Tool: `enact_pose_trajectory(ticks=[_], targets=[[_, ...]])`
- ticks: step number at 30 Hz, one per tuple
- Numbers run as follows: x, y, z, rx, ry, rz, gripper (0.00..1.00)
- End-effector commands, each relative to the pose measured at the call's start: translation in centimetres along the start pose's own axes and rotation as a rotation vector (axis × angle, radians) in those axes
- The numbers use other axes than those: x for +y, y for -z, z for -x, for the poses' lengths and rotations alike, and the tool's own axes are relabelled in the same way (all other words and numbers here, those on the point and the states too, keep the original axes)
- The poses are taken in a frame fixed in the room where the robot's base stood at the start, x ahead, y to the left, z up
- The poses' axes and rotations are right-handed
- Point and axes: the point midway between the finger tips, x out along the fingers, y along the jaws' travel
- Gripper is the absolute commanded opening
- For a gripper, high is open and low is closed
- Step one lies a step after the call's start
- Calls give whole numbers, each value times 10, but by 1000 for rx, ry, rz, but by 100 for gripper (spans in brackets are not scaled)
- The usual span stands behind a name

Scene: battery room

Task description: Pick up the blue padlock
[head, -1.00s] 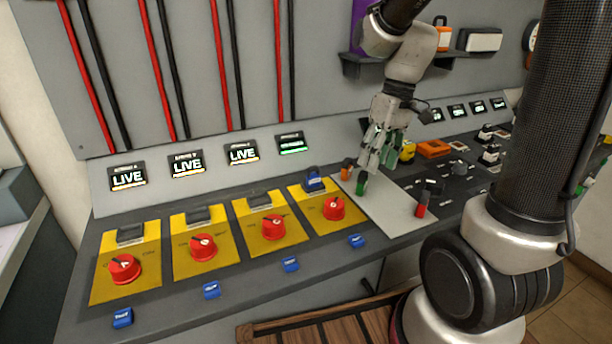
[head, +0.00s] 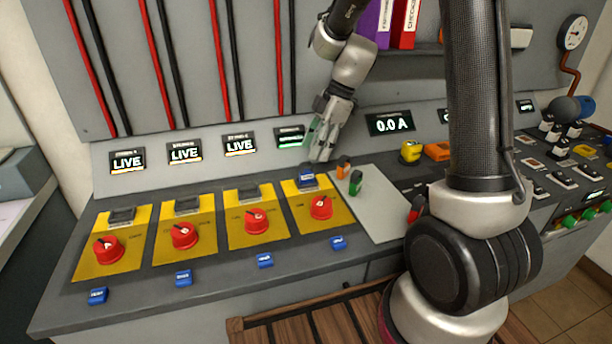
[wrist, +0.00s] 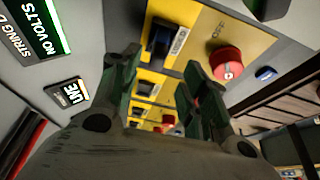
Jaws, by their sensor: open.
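My gripper (head: 317,146) is open and empty, pointing down just above and behind the padlock, close to the sloped display strip. Its two green-padded fingers (wrist: 160,65) frame the panel in the wrist view. I see no contact with the padlock.
Three similar yellow panels with red knobs (head: 184,235) run to the left. Small blue tags (head: 338,243) line the front edge. A grey plate (head: 378,213) with orange and green items (head: 356,183) lies to the right. Lit displays (head: 290,138) stand close behind my gripper.

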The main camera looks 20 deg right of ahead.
Motion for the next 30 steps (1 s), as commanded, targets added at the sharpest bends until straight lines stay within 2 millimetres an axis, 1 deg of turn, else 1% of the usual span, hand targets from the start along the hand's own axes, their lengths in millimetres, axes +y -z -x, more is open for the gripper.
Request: enact_pose_trajectory(ticks=[9, 12, 15, 20, 21, 23, 24, 28, 30], targets=[[4, 4, -47, -1, 4, -4, 45], [4, 4, -58, -1, 3, -3, 45], [4, 4, -63, -1, 1, -3, 45], [4, 4, -63, -1, 0, -3, 45], [4, 4, -62, -1, 0, -3, 43], [4, 4, -62, -1, 0, -3, 32], [4, 4, -62, -1, 0, -3, 25], [4, 4, -62, -1, 0, -4, 1], [4, 4, -62, -1, 0, -4, 0]])
